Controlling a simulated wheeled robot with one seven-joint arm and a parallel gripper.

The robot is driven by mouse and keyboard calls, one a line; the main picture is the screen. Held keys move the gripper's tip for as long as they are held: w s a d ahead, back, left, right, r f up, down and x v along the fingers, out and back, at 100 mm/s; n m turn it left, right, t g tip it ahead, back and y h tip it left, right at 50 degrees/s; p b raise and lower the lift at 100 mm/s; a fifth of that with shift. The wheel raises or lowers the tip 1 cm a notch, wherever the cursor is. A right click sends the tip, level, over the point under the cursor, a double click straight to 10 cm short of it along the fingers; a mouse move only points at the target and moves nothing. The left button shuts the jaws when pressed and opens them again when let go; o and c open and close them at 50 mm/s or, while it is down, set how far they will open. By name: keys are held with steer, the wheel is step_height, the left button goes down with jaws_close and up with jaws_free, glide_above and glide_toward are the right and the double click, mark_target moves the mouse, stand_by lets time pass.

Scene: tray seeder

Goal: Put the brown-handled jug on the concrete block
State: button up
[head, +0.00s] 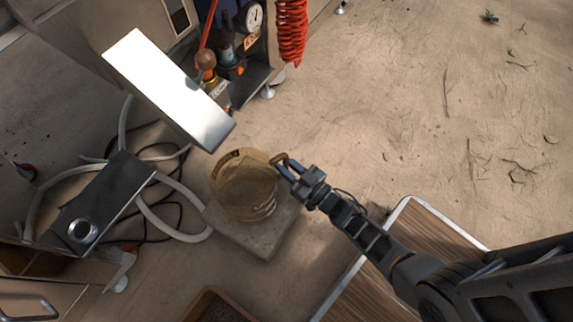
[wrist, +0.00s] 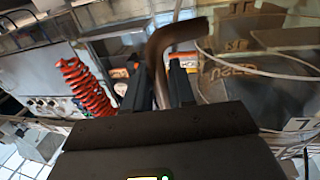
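The brown-handled jug (head: 243,187) is a see-through amber vessel, roughly upright over the concrete block (head: 262,240) in the head view. The block is a pale grey slab on the floor, its upper part hidden by the jug. I cannot tell whether the jug's base touches it. My gripper (head: 288,169) is at the jug's right side, at the brown handle (head: 280,158). In the wrist view the handle (wrist: 174,38) passes between the two fingers of my gripper (wrist: 158,82), which look closed against it. The jug's clear wall (wrist: 225,75) shows behind, with printed lettering.
A bright metal chute (head: 165,85) slopes down close above the jug. Pale hoses and dark cables lie left, near a grey metal box (head: 98,205). A red coiled hose (head: 291,30) hangs at the top. A wood-topped table (head: 425,235) lies under my arm. Sandy floor at right is open.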

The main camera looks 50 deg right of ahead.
steer(key=o, duration=0.4)
steer(key=s+p, duration=0.2)
steer(key=s, duration=1)
steer(key=s+a+r+g, duration=0.1)
steer(key=s+r, duration=0.3)
steer(key=r, duration=0.8)
steer(key=s+a+r+g, duration=0.1)
steer(key=s+a+r, duration=0.2)
steer(key=r, duration=0.9)
steer(key=s+a+r+g, duration=0.1)
steer(key=s+a+r, duration=0.2)
steer(key=s+r, duration=0.4)
step_height(320, 180, up, 5)
steer(key=shift+r, duration=0.15)
